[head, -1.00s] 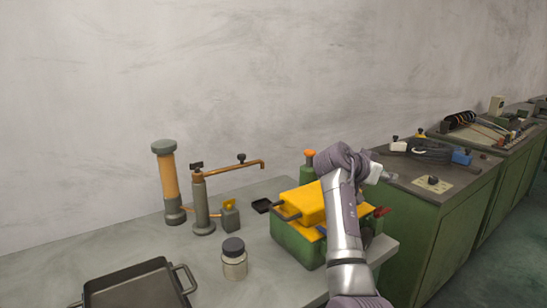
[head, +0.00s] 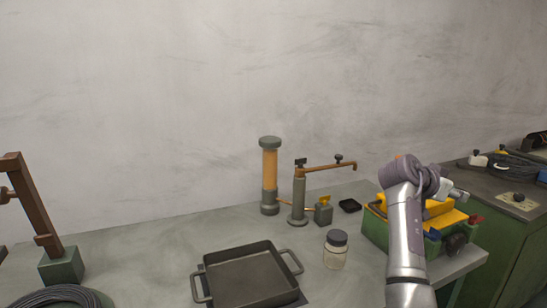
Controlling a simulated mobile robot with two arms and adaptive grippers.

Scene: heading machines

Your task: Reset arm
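My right arm rises from the bottom right of the head view, in front of a green and yellow box (head: 377,229). Its wrist bends to the right, and my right gripper (head: 455,193) is small at its end, above the box's right part. I cannot make out its fingers or whether it holds anything. The arm hides part of the box and what is behind it. My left arm and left gripper are not in view.
A dark square pan (head: 245,275) and a lidded jar (head: 335,252) stand on the grey worktop (head: 130,262). An orange cylinder (head: 270,178) and a copper-armed post (head: 299,195) stand behind. A brown post (head: 37,205) and coiled cable (head: 58,297) are at left.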

